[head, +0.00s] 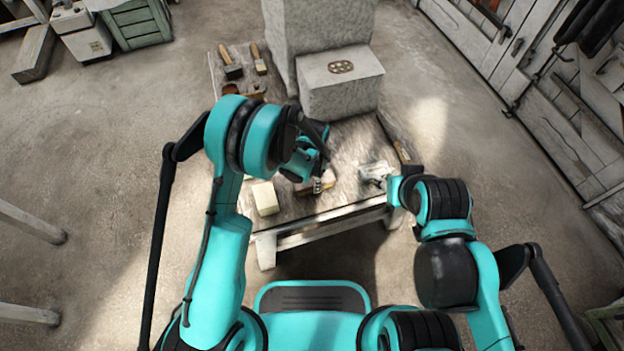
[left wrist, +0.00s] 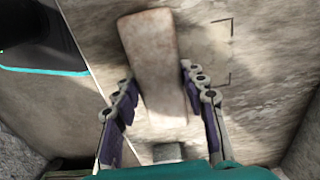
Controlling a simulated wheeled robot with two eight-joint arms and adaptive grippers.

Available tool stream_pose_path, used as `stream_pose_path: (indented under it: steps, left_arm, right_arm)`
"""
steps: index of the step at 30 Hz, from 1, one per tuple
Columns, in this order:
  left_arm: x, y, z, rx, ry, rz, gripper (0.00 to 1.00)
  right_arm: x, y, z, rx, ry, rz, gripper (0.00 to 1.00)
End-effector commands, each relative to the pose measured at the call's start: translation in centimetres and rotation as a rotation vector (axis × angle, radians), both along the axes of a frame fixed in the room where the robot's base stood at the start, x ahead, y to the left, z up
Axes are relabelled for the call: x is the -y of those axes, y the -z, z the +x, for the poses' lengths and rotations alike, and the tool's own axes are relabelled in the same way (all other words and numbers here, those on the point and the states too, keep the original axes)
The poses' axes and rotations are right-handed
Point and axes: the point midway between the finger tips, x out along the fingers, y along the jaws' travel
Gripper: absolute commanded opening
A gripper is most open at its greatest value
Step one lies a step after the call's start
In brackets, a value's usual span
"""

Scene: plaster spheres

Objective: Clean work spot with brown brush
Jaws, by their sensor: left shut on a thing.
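My left gripper (head: 318,184) is over the front of the low worktable (head: 347,209). In the left wrist view, the left gripper (left wrist: 157,80) has its fingers on both sides of the brown brush (left wrist: 155,50), shut on it. The brush's bristles are hidden beneath its back. Dark corner marks of the work spot (left wrist: 218,55) show on the tabletop just right of the brush; the brush covers the spot's left part. I cannot tell whether the bristles touch the table. My right gripper (head: 376,178) is near the table's right front; its fingers are too unclear to read.
A pale block (head: 265,198) lies at the table's left front. A large stone block (head: 340,85) stands at the back. Brushes (head: 231,70) lie at the back left, and a dark-handled tool (head: 395,140) lies along the right edge.

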Motion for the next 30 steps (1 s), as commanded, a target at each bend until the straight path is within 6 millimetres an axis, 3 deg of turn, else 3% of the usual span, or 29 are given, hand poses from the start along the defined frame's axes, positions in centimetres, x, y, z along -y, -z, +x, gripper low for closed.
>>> stream_pose_path:
  steps: [30]
  left_arm:
    - [-4.2, 0.0, -1.4, 0.000, 0.000, 0.000, 0.19]
  right_arm:
    - [0.0, 0.0, 0.0, 0.000, 0.000, 0.000, 0.40]
